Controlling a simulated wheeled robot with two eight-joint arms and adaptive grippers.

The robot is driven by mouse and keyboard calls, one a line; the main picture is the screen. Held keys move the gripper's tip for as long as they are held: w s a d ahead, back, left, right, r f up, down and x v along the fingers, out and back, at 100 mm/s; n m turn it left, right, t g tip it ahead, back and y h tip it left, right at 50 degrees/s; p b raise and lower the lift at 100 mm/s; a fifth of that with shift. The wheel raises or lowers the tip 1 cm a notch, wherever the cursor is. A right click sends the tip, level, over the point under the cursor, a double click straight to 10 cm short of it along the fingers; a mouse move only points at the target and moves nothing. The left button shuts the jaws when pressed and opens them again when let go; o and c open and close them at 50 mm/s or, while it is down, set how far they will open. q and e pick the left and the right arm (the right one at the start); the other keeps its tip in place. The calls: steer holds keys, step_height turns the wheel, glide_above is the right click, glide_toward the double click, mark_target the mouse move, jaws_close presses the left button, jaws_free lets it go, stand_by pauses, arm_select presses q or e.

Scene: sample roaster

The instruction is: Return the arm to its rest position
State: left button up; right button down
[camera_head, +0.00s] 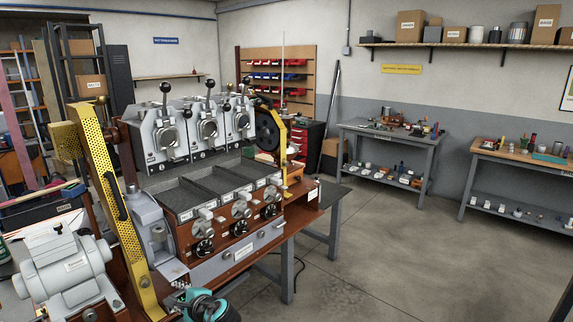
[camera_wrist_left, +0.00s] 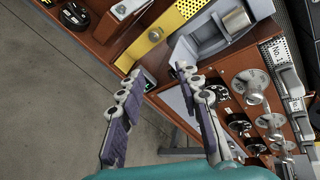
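My left arm shows in the head view only as a teal gripper housing (camera_head: 206,304) at the bottom edge, low in front of the sample roaster (camera_head: 220,190). In the left wrist view my left gripper (camera_wrist_left: 158,72) has its two purple-grey fingers spread apart. My right gripper is in neither view.
A grey motor (camera_head: 72,266) and a yellow perforated guard (camera_head: 128,235) stand left on the bench. Two worktables (camera_head: 385,135) (camera_head: 520,160) with small items stand at the right wall. The concrete floor (camera_head: 390,260) between is clear.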

arm_select(q)
steer(key=s+d+n+h, duration=0.5)
steer(key=s+d+n, duration=0.2)
steer(key=s, duration=0.7)
steer(key=s+d+n+g+h, duration=0.1)
steer(key=s+d+n+h, duration=0.4)
steer(key=s, duration=0.9)
steer(key=shift+d+n+g, duration=0.3)
steer(key=shift+d+n, duration=0.6)
steer(key=shift+n, duration=0.1)
steer(key=shift+f, duration=0.15)
